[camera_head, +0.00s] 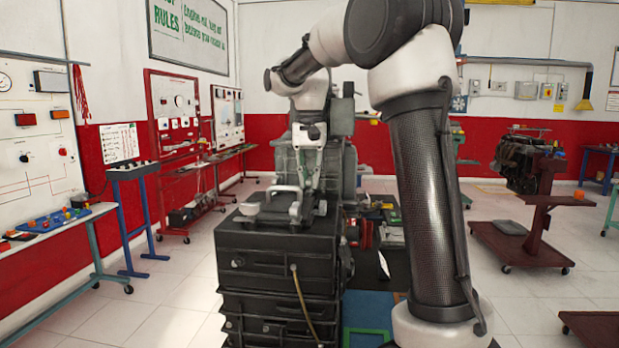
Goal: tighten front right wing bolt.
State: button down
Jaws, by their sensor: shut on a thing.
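My gripper (309,186) reaches down over the top of the dark grey machine (275,250) in the middle of the view. Its fingers are shut at the machine's top plate, on what seems to be the front right wing bolt. The bolt is too small and too covered by the fingers to make out clearly. A pale curved handle (284,190) and a small light metal fitting (296,212) sit on the top just left of and in front of the fingertips.
Behind the gripper stands a larger grey-green machine body (350,160). A yellowish hose (300,295) hangs down the machine's front. Training boards (35,150) line the left wall. An engine (525,160) on a red stand is at the right. The floor (180,290) at left is clear.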

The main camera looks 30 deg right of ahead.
jog(key=c, duration=1.4)
grip_release()
jog(key=shift+c, duration=0.2)
jog(key=shift+r, duration=0.1)
notch_tip(320, 180, up, 12)
jog(key=s+f+n+t, duration=0.1)
jog(key=s+f+n, duration=0.1)
jog(key=s+f, duration=0.4)
jog(key=s+f+n+t, duration=0.2)
jog(key=s+f, duration=0.5)
jog(key=s, duration=0.6)
jog(key=s+f+n+t, duration=0.1)
jog(key=s+f+n, duration=0.2)
jog(key=s+f, duration=0.3)
jog(key=s, duration=0.3)
jog(key=shift+s+f, duration=0.2)
jog(key=shift+s, duration=0.15)
